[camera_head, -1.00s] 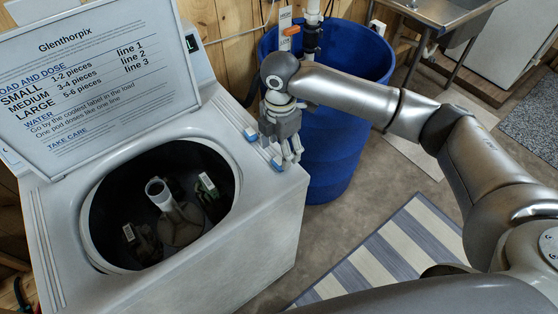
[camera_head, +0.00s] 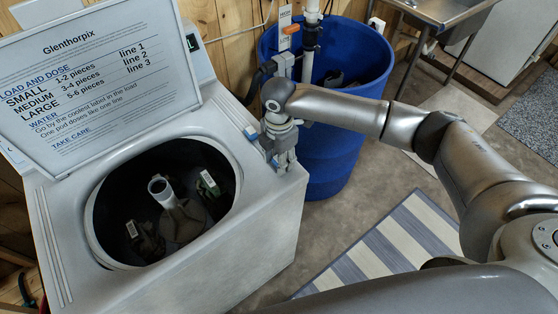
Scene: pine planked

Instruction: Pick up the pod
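One blue and white pod (camera_head: 250,132) lies on the right rim of the washer's white top (camera_head: 225,262). A second bluish pod (camera_head: 275,162) is at the same rim, nearer to me, partly hidden by my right gripper. My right gripper (camera_head: 284,166) points down at the washer's right edge, with its fingers at this second pod. The fingers look close together, but I cannot tell whether they are shut on the pod. My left gripper is not in view.
The washer's lid (camera_head: 95,75) stands open with a dosing label. Its drum holds dark clothes with white tags around an agitator (camera_head: 163,190). A blue barrel (camera_head: 340,150) stands behind my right arm. A striped rug (camera_head: 385,245) lies on the floor.

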